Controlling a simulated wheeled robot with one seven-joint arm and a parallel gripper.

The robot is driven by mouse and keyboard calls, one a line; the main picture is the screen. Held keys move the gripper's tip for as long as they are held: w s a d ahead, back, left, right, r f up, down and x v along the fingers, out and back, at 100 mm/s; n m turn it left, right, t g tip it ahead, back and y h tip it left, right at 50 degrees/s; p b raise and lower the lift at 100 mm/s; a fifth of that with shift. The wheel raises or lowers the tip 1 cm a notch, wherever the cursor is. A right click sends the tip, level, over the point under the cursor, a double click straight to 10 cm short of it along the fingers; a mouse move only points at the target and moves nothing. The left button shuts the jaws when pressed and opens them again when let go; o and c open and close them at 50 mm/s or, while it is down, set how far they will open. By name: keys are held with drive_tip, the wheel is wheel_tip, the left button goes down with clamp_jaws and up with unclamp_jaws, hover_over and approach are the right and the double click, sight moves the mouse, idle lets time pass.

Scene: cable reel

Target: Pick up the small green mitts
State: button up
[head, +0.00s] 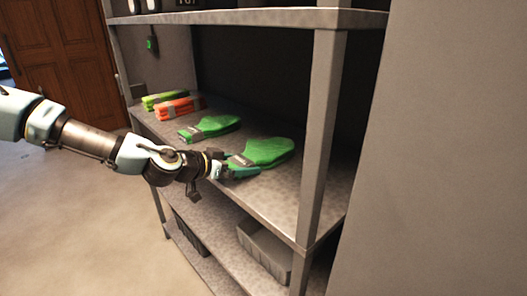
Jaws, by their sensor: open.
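Two green mitts with grey cuffs lie flat on the middle shelf. The nearer green mitt (266,151) is at the right and looks larger in the picture. The farther green mitt (218,124) lies behind it to the left. I cannot tell from this view which is truly smaller. My gripper (243,170) is open at the front cuff end of the nearer mitt, low over the shelf edge. The fingers overlap the cuff in the picture, and I cannot tell whether they touch it.
Folded orange items (180,107) and yellow-green items (163,99) lie farther left on the metal shelf (285,199). A shelf post (321,140) stands right of the nearer mitt. A grey bin (264,251) sits on the shelf below. An upper shelf limits height. The floor at left is clear.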

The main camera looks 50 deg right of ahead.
drive_tip(key=c, duration=1.2)
drive_tip(key=shift+c, duration=0.2)
drive_tip(key=shift+r, duration=0.15)
